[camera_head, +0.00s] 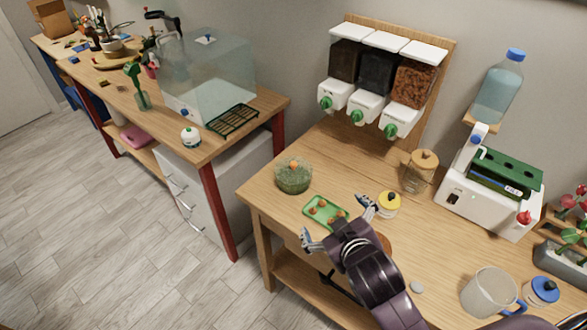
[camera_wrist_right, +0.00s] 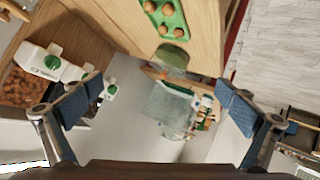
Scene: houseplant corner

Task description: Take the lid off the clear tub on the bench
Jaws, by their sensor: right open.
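A round clear tub (camera_head: 293,177) with green contents stands near the left end of the front bench (camera_head: 262,196). A small orange knob (camera_head: 294,165) shows on its top; a clear lid itself is hard to make out. The tub also shows in the right wrist view (camera_wrist_right: 172,58), beyond the green tray. My right gripper (camera_head: 338,222) is open and empty, with its fingers spread near the green tray, in front of and to the right of the tub, apart from it. Both open fingers show in the wrist view (camera_wrist_right: 160,100). My left gripper is not in view.
The green tray (camera_head: 337,219) with several small brown balls lies between my right gripper and the tub. A yellow-lidded jar (camera_head: 389,205) and a wooden-lidded glass jar (camera_head: 418,176) stand to the right. Dispensers (camera_head: 365,105) hang behind. The bench's left edge is close to the tub.

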